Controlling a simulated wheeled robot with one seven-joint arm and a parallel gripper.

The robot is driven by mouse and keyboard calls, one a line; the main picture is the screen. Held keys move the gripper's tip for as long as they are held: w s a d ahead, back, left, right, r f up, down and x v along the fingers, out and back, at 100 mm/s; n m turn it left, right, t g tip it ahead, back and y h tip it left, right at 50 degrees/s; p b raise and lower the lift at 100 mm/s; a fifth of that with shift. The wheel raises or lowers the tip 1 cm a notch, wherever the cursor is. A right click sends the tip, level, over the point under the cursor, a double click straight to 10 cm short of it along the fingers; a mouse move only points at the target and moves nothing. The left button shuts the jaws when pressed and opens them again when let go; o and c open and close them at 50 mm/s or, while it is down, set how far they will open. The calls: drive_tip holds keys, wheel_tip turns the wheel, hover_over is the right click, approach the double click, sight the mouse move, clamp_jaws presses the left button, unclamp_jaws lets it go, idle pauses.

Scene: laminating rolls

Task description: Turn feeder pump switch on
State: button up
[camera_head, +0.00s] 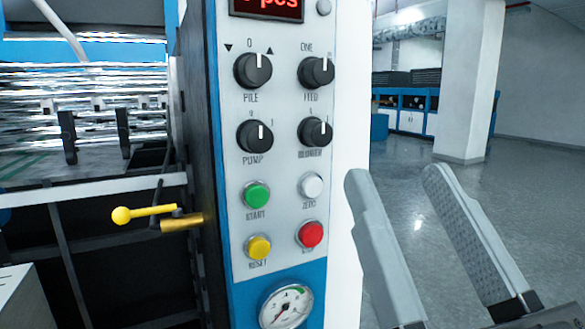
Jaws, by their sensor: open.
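The pump switch (254,137) is a black rotary knob labelled PUMP on the white control panel (283,165). It sits at the left of the second knob row, with its white mark pointing roughly straight up and a small "1" to its right. My gripper (393,177) is open and empty, its two grey fingers pointing up at the right of the panel. It is well to the right of the pump switch and lower, touching nothing visible. The switch is fully in view.
Around it are the PILE knob (252,70), FEED knob (316,72) and blower knob (315,132). Below are green (256,195), white (311,186), yellow (258,247) and red (310,234) buttons and a gauge (286,306). A yellow-knobbed lever (145,212) sticks out left.

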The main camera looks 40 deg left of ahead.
sight(260, 144)
drive_tip(key=a+n+g, duration=0.1)
drive_tip(key=a+g, duration=0.1)
drive_tip(key=a, duration=0.2)
drive_tip(key=a+r+n+g, duration=0.1)
drive_tip(key=a+n+g, duration=0.1)
drive_tip(key=a, duration=0.2)
drive_tip(key=a+r+n+g+p, duration=0.1)
drive_tip(key=a+n+g, duration=0.1)
drive_tip(key=a, duration=0.3)
drive_tip(key=shift+s+g+y, duration=0.3)
drive_tip(key=shift+s+g, duration=0.1)
clamp_jaws()
